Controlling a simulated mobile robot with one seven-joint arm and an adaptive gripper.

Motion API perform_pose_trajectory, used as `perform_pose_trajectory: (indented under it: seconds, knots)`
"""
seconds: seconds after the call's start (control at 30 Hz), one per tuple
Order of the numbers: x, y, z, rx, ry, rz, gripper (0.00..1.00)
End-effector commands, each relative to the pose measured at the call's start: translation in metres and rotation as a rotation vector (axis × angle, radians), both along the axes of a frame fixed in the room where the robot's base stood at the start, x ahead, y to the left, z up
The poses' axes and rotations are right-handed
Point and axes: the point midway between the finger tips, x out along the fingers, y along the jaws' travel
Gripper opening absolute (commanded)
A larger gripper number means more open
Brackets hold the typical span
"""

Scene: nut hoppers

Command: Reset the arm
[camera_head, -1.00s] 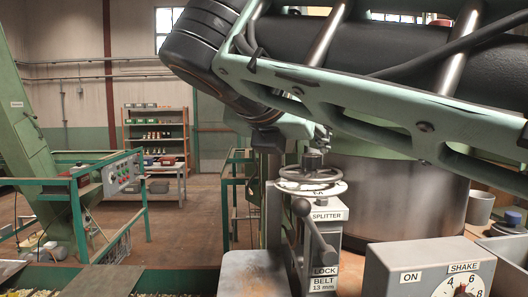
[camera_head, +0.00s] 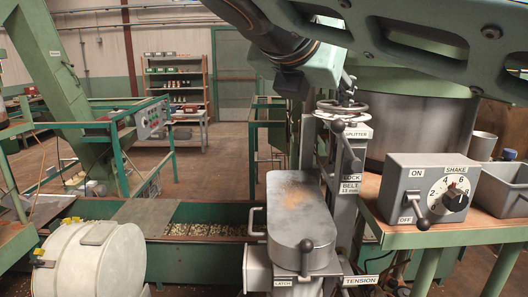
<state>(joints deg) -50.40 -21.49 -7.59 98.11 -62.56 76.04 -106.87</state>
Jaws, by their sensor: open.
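My arm, a green ribbed frame (camera_head: 440,45) with a dark joint (camera_head: 275,30), crosses the top of the view. Its grey-green end section (camera_head: 322,66) slopes down toward the splitter handwheel (camera_head: 343,107). My gripper (camera_head: 348,84) appears small at that end, just above the wheel hub. It is open and nothing shows held in it. The fingers are partly lost against the hub, and I cannot tell whether they touch it.
A splitter post with a lever (camera_head: 345,150) stands below the wheel. A grey latch cover (camera_head: 300,215) is in front. A shake control box (camera_head: 435,190) and a grey bin (camera_head: 503,188) are at right. A white drum (camera_head: 95,255) is at lower left. Open floor lies behind.

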Motion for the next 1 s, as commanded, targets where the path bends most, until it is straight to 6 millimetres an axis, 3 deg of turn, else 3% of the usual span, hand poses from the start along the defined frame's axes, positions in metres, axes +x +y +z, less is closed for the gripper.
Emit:
perform_pose_trajectory:
  seconds: [0.03, 0.3, 0.6, 0.8, 1.0]
  knots:
    - [-0.004, -0.012, -0.017, 0.089, 0.007, -0.051, 0.48]
    - [-0.04, -0.042, -0.115, 0.667, 0.002, -0.398, 0.48]
    - [-0.1, -0.054, -0.217, 1.359, -0.106, -1.02, 0.48]
    - [-0.133, -0.049, -0.267, 1.752, -0.255, -1.49, 0.48]
    - [-0.148, -0.043, -0.292, 1.965, -0.378, -1.788, 0.48]
